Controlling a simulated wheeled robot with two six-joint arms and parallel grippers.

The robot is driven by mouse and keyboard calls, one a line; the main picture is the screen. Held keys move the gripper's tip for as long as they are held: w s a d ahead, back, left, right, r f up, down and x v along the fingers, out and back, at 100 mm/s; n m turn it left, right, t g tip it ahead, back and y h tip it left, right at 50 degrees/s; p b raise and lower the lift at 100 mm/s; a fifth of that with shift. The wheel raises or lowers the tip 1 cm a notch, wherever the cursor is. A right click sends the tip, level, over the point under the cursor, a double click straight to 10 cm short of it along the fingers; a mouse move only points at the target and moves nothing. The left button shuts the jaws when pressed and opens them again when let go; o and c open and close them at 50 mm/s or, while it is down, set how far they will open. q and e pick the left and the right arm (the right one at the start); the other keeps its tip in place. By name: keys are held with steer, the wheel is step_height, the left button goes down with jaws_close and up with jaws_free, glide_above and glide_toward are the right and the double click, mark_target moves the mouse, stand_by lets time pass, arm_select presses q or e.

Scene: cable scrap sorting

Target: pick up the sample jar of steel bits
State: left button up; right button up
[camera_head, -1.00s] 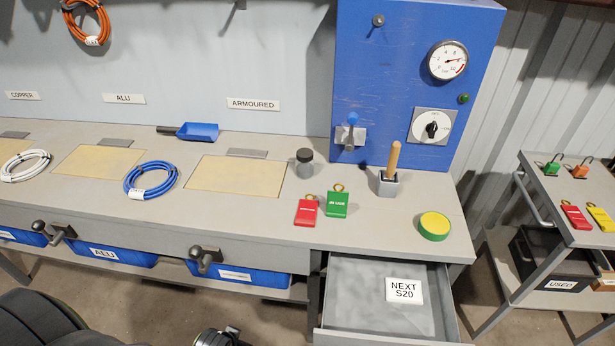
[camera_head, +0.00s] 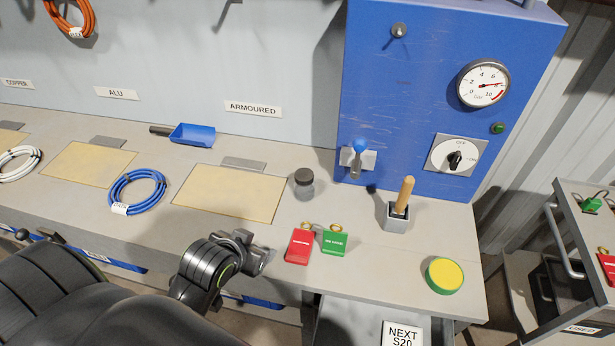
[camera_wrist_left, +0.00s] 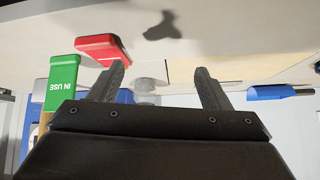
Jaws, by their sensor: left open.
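The sample jar (camera_head: 304,182) is a small clear jar with a dark lid. It stands upright on the bench, right of the armoured mat and in front of the blue cabinet. My left gripper (camera_head: 258,260) is in front of it, near the bench's front edge, partly hidden by its own wrist. In the left wrist view, which shows the scene upside down, the fingers (camera_wrist_left: 160,82) are spread and empty. A pale, blurred shape that looks like the jar (camera_wrist_left: 147,87) shows beyond them, apart from them. My right gripper is not in view.
A red tag (camera_head: 299,246) and a green tag (camera_head: 334,242) lie close to the gripper's right. A wooden-handled tool in a grey holder (camera_head: 396,218) and a yellow-green disc (camera_head: 444,275) are further right. A blue scoop (camera_head: 193,134) and blue cable coil (camera_head: 137,191) lie left.

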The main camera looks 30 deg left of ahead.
mark_target(307, 175)
arm_select(q)
steer(key=w+d+r+t+h, duration=0.15)
steer(key=w+r+t, duration=0.25)
steer(key=w+r, duration=0.55)
steer(key=shift+y, duration=0.25)
steer(key=x, duration=1.2)
steer(key=shift+w+f+p, duration=0.2)
steer(key=shift+f+p, duration=0.1)
steer(key=shift+p, duration=0.05)
steer(key=shift+s+a+f+p+x, duration=0.1)
steer(key=shift+f+x, duration=0.05)
steer(key=shift+x, duration=1)
steer(key=shift+s+a+f+p+x, duration=0.1)
steer(key=shift+x, duration=1)
steer(key=shift+s+a+f+p+x, duration=0.1)
steer(key=shift+f+x, duration=0.05)
steer(key=shift+x, duration=1)
steer(key=shift+r, duration=0.1)
steer(key=shift+t, duration=0.3)
steer(key=c, duration=1.2)
